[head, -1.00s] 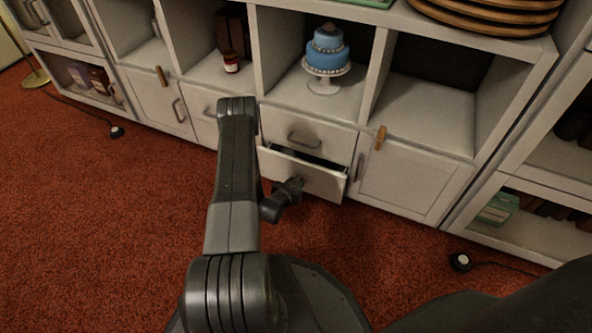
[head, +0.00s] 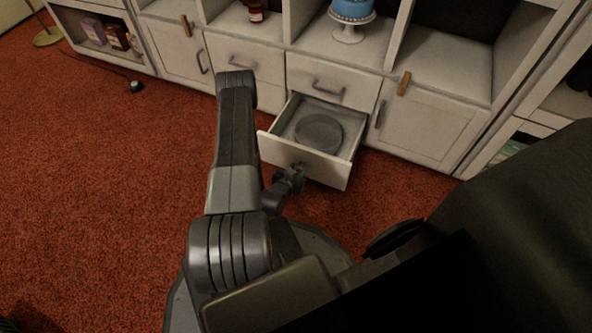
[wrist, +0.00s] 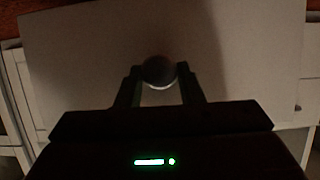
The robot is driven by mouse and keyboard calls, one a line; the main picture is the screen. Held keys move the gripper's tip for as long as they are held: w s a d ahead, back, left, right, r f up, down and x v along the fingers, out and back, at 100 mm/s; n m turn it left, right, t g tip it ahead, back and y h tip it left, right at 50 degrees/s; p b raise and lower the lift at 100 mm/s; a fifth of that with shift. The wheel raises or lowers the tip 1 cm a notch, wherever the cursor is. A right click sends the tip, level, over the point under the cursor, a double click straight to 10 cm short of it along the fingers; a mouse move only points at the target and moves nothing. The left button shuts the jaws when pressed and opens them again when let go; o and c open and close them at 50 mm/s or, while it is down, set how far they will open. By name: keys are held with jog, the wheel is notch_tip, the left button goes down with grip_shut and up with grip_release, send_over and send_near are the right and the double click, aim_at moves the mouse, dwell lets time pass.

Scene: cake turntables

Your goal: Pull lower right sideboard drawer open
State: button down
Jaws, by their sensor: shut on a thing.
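The lower right sideboard drawer (head: 304,161) stands well open, out from the white sideboard, below a closed drawer (head: 317,80). A round grey dish or pan (head: 318,130) lies inside it. My gripper (head: 293,175) is at the middle of the drawer front. In the wrist view my gripper (wrist: 159,80) has its two fingers shut on the round drawer handle end (wrist: 158,70), with the pale drawer front (wrist: 90,60) behind. In the head view the handle is mostly hidden by the gripper.
A blue cake on a white stand (head: 349,22) sits on the shelf above. A cabinet door (head: 425,122) is closed at the right. A round puck with a cord (head: 136,87) lies on the red carpet at the left. The carpet in front is clear.

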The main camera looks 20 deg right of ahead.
jog(key=shift+s+a, duration=0.2)
jog(key=shift+a, duration=0.05)
jog(key=c, duration=1)
grip_release()
jog(key=shift+r, duration=0.1)
